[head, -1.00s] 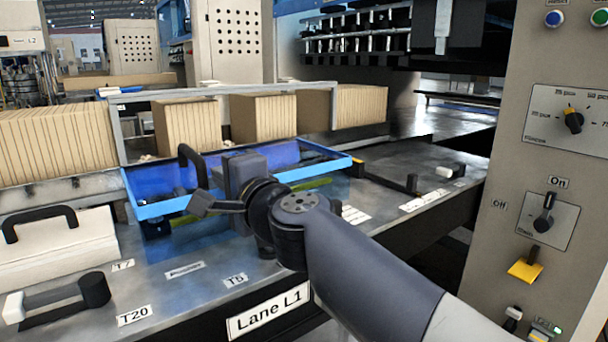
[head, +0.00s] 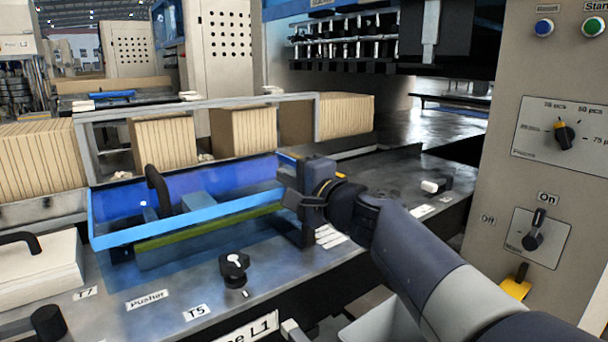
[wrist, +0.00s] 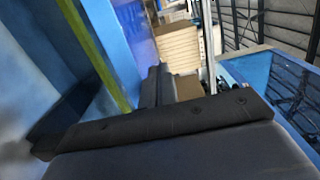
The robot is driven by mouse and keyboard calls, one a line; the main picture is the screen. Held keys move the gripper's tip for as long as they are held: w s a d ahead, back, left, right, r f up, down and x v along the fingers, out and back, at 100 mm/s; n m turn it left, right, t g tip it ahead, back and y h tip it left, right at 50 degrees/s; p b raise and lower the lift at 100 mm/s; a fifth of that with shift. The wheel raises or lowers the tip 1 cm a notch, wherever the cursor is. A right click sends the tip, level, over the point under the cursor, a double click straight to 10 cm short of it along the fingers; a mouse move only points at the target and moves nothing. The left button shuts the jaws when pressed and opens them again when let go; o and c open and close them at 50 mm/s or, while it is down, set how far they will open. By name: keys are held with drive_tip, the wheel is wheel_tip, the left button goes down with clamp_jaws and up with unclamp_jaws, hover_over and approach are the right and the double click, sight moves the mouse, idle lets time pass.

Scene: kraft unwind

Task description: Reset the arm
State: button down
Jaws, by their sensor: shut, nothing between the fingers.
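My arm reaches in from the lower right in the head view. My gripper (head: 289,199) is shut and empty, at the right end of the blue-rimmed tray (head: 150,238) over the metal table. Whether it touches the tray I cannot tell. In the wrist view the dark gripper body fills the bottom, with the fingers (wrist: 166,84) pointing toward a stack of tan cartons (wrist: 178,50). Blue surfaces and a yellow-green strip show at the left there.
A black knob (head: 234,267) stands on the metal table near the T5 label. Tan carton stacks (head: 243,132) stand behind a metal frame. A control panel (head: 545,170) with buttons and switches rises at the right. A pale box (head: 38,275) lies at the left.

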drive_tip(key=w+d+p, duration=0.8)
drive_tip(key=w+d, duration=0.2)
drive_tip(key=d, duration=0.5)
drive_tip(key=shift+w+p, duration=0.2)
drive_tip(key=shift+p, duration=0.1)
drive_tip(key=shift+s, duration=0.15)
